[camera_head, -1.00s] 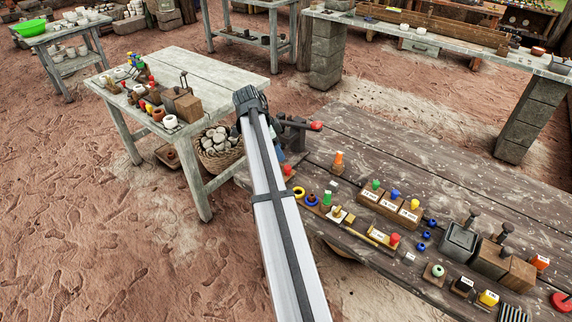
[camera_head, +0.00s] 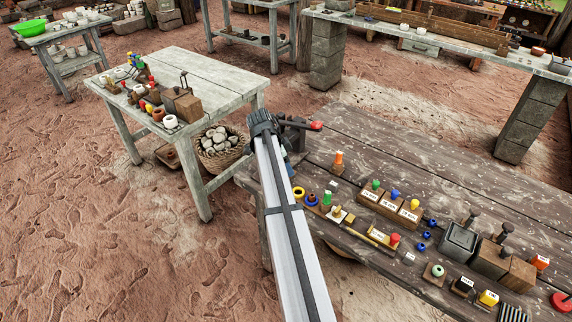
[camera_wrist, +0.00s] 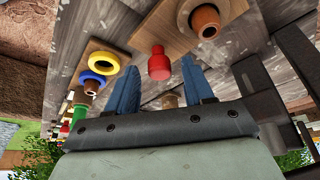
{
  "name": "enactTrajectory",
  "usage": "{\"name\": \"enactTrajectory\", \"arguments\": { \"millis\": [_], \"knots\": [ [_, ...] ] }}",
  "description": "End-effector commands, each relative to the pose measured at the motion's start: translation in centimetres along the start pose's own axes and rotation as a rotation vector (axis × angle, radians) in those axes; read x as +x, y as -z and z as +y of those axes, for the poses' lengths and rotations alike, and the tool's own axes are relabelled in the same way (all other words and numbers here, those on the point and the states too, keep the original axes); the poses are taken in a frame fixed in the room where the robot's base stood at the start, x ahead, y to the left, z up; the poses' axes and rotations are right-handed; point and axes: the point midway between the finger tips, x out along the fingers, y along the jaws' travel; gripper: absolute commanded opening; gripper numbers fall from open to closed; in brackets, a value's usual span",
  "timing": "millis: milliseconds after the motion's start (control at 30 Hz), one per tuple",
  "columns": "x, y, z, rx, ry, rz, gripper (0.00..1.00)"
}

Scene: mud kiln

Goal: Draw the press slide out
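The press (camera_head: 295,130) stands at the far left end of the dark plank table, partly hidden behind my arm. Its lever ends in a red grip (camera_head: 316,126). In the wrist view a red knob (camera_wrist: 159,66) lies between the two blue fingers of my gripper (camera_wrist: 158,62), with a gap visible on each side. The fingers are spread and hold nothing. Whether this knob belongs to the press slide, I cannot tell for sure. In the head view my arm hides the knob and most of the gripper.
A yellow ring (camera_head: 298,192) and a blue ring (camera_head: 311,201) lie close to my arm. An orange piece (camera_head: 339,161) stands behind them. Labelled blocks with coloured knobs (camera_head: 390,203) fill the table to the right. A pale table (camera_head: 215,75) stands at left.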

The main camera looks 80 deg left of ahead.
Motion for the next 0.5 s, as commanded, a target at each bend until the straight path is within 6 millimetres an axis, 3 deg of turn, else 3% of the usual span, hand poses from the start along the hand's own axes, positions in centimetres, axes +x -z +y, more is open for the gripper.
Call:
{"name": "enactTrajectory", "arguments": {
  "millis": [67,500],
  "knots": [
    [-0.01,0.0,0.0,0.0,0.0,0.0,0.44],
    [-0.03,0.01,0.0,0.0,0.0,0.0,0.02]
  ]
}}
